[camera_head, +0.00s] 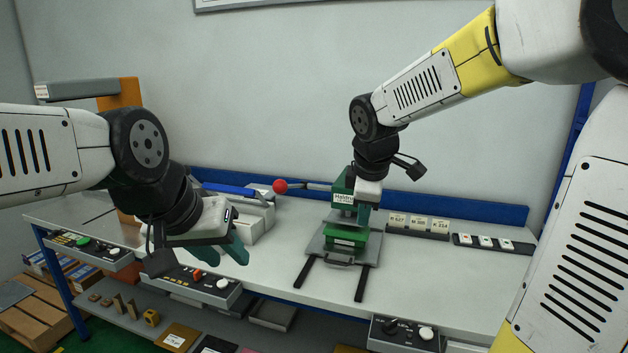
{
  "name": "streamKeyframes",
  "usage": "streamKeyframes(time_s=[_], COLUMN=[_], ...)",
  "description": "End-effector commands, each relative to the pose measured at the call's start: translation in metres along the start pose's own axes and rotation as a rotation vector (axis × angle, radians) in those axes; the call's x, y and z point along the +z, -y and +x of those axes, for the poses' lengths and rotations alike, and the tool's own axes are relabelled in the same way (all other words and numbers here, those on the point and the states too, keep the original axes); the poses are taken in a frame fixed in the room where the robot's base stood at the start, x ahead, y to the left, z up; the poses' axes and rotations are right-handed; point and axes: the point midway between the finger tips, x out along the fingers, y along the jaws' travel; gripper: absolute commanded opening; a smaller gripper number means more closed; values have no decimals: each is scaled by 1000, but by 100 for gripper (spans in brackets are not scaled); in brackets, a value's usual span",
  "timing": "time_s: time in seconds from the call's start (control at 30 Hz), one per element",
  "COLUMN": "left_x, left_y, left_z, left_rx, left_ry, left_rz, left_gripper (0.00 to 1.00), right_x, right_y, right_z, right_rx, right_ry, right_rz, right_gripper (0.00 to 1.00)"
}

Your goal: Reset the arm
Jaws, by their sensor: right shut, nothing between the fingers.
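My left arm comes in from the left, and my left gripper (236,252) hangs over the front of the workbench. Its teal fingers point down and to the right, and I cannot tell the gap between them. My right arm reaches in from the upper right. My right gripper (364,212) points down, shut and empty, in front of a green machine (343,188) and above its grey base (313,246). The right gripper partly hides the machine. I cannot tell whether its fingertips touch the green block (346,236) on the base.
The white workbench (455,280) has free room at the right. Label blocks (418,222) and a switch strip (485,241) stand at the back right. A grey-white device with a blue handle (230,189) and red ball (280,186) is behind my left gripper. Control boxes (405,333) line the front edge.

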Motion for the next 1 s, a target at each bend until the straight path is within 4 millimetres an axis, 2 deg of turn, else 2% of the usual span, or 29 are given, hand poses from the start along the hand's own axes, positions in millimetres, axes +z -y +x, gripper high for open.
streamKeyframes(time_s=[0.03, 0.2, 0.3, 0.43, 0.6, 1.0], left_x=[0, 0, 0, 0, 0, 0], left_y=[0, 0, 0, 0, 0, 0], left_z=[0, 0, 0, 0, 0, 0], left_rx=[0, 0, 0, 0, 0, 0], left_ry=[0, 0, 0, 0, 0, 0], left_rz=[0, 0, 0, 0, 0, 0], left_gripper=[36, 36, 36, 36, 36, 36], right_x=[14, 47, 60, 68, 71, 71], right_y=[13, 64, 93, 121, 138, 140], right_z=[-17, -55, -69, -79, -82, -83], right_rx=[11, 5, -12, -42, -70, -73], right_ry=[-20, -106, -162, -221, -260, -263], right_rz=[138, 636, 898, 1148, 1304, 1320], right_gripper=[0, 0, 0, 0, 0, 0])
